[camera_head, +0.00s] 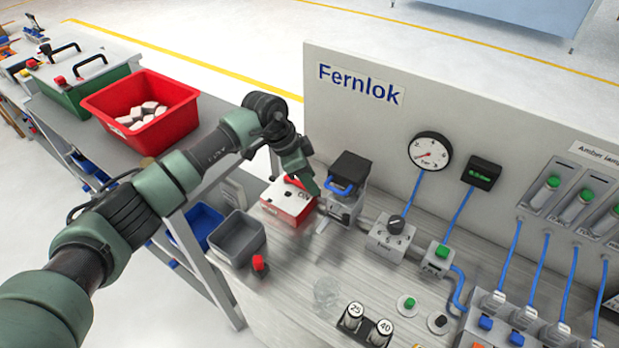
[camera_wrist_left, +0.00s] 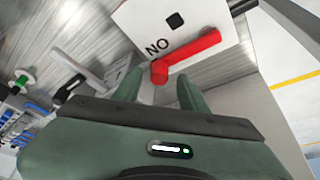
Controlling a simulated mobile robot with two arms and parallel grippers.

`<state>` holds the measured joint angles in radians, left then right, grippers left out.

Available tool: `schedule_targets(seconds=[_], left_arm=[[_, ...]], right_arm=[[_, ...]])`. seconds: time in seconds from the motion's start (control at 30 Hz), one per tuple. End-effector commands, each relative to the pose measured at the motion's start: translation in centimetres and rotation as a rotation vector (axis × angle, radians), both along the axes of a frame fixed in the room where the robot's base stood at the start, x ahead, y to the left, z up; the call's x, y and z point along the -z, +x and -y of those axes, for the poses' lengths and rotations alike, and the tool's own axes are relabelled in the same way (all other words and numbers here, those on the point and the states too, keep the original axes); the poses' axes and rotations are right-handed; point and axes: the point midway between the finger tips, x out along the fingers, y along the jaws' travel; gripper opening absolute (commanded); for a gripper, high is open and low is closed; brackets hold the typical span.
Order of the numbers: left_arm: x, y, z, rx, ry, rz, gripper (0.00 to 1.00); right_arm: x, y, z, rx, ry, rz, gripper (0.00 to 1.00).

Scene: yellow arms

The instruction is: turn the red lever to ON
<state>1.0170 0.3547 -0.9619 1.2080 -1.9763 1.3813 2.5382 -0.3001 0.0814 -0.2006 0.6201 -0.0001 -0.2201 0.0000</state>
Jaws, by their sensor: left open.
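The red lever (camera_head: 294,182) sits at the back of a small box (camera_head: 285,206) with a white top and red front. In the left wrist view the lever (camera_wrist_left: 195,50) is a bent red bar on the white plate, beside a black square and the ON lettering, which appears upside down. My left gripper (camera_head: 313,188) is open at the lever's right end in the head view. In the left wrist view its two fingers (camera_wrist_left: 163,90) stand apart, with the lever's near bend in line with the gap. I cannot tell whether they touch. My right gripper is not in view.
A black-topped device with a blue handle (camera_head: 347,178) stands close right of my left gripper. A grey bin (camera_head: 238,238) and a blue bin (camera_head: 203,224) are at the left. The Fernlok panel (camera_head: 450,110) rises behind. Gauges, knobs and hoses fill the right.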

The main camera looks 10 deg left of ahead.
Motion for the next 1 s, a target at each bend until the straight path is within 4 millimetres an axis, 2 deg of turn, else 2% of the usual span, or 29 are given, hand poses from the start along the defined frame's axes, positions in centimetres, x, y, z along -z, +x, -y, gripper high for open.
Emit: schedule_targets(seconds=[0.17, 0.6, 1.0], left_arm=[[-0.4, -0.1, -0.3, 0.0, 0.001, 0.0, 0.42], [-6.5, -0.8, -2.6, 0.001, 0.0, 0.001, 0.42], [-7.2, -0.9, -2.8, 0.0, 0.001, -0.001, 0.42]], right_arm=[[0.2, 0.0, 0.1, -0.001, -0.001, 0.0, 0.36], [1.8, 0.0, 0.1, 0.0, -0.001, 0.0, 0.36], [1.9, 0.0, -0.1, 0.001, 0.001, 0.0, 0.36]])
